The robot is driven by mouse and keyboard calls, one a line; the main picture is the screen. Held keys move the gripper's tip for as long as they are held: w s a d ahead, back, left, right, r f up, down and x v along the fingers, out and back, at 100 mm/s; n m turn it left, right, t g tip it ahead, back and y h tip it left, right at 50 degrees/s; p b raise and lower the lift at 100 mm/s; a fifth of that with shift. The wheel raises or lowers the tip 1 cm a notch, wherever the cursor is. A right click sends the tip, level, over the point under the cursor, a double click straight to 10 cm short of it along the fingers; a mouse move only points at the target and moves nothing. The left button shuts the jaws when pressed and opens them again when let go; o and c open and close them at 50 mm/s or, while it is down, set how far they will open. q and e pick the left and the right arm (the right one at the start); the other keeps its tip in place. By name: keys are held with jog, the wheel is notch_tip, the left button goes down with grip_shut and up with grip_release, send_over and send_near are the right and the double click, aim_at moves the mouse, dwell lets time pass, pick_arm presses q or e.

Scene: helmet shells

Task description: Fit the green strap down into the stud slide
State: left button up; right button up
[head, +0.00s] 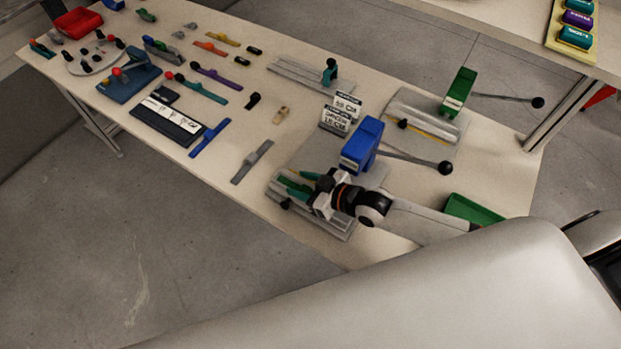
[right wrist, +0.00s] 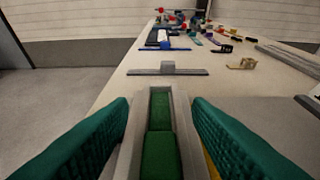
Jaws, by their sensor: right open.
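The green strap (right wrist: 160,155) lies lengthwise in a narrow grey channel in the right wrist view, and it shows as two green stretches with a seam between them. The channel, which looks like the stud slide (right wrist: 178,105), has walls on both sides of the strap. In the head view its grey fixture (head: 335,228) sits at the table's near edge, partly hidden by my right arm. My right gripper (head: 299,184) is open over it. Its teal ribbed fingers stand one on each side of the channel in the right wrist view (right wrist: 160,140), apart from the strap. My left gripper is not in view.
A blue lever press (head: 362,145) stands just behind my right gripper, its handle pointing right. A green lever press (head: 459,92) stands farther back. A grey bar (head: 252,162) lies left of the fixture. A green tray (head: 472,209) is to the right. Coloured straps fill the far left.

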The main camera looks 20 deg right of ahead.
jog(key=v, duration=1)
jog(key=shift+s+d+b, duration=0.15)
jog(key=shift+s+b, duration=0.05)
jog(key=shift+b, duration=0.1)
jog(key=shift+s+d+r, duration=0.3)
jog(key=shift+s+d, duration=0.1)
jog(key=shift+s, duration=0.1)
